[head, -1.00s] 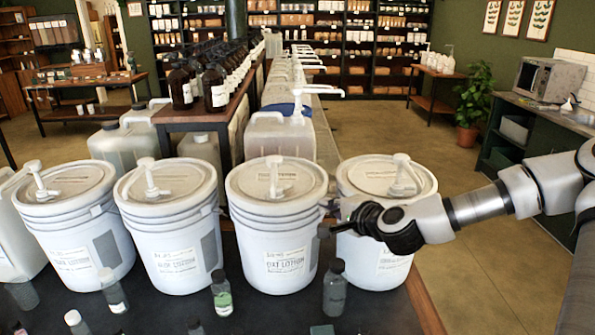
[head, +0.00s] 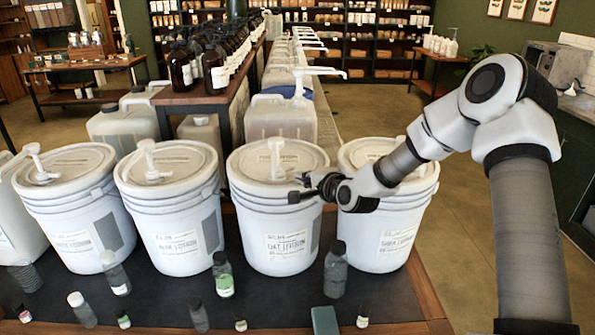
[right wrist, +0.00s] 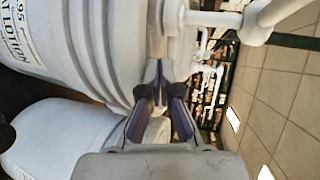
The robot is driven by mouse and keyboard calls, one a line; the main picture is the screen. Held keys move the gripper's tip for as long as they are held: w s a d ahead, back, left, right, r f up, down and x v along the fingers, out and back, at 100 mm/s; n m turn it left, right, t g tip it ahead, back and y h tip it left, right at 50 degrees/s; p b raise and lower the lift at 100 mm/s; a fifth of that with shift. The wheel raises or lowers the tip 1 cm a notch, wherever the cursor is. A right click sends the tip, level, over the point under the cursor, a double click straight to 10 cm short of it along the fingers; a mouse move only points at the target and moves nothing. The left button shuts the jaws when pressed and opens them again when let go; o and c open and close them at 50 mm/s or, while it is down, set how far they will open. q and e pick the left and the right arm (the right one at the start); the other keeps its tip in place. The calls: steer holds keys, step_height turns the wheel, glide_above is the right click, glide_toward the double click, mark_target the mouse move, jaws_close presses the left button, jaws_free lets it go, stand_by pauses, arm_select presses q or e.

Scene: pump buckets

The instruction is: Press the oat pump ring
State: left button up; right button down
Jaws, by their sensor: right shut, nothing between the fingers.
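The oat bucket (head: 290,235) is the third white bucket from the left, with "OAT LOTION" on its label. Its white pump (head: 276,160) stands upright on the lid. My right gripper (head: 300,190) is shut and empty, in front of the right part of this bucket near its rim, to the right of and lower than the pump. I cannot tell whether it touches the bucket. In the right wrist view the shut fingers (right wrist: 158,88) are beside the oat bucket (right wrist: 70,40), whose label is partly cut off. My left gripper is not in view.
More pump buckets stand on both sides: two to the left (head: 180,235) and one to the right (head: 390,240), partly behind my right arm. Small bottles, including a green-labelled one (head: 223,275), stand in front on the dark tabletop (head: 265,310).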

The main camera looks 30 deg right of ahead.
mark_target(288, 168)
steer(key=shift+w+r+p, duration=0.15)
steer(key=shift+w+p, duration=0.2)
steer(key=shift+w, duration=1.15)
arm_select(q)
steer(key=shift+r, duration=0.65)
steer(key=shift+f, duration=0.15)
arm_select(e)
steer(key=shift+d, duration=0.1)
steer(key=shift+b, duration=0.3)
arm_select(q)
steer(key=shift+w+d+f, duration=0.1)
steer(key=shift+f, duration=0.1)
arm_select(e)
steer(key=shift+w+d+n+y, duration=0.1)
steer(key=shift+n+y, duration=0.2)
steer(key=shift+y, duration=0.1)
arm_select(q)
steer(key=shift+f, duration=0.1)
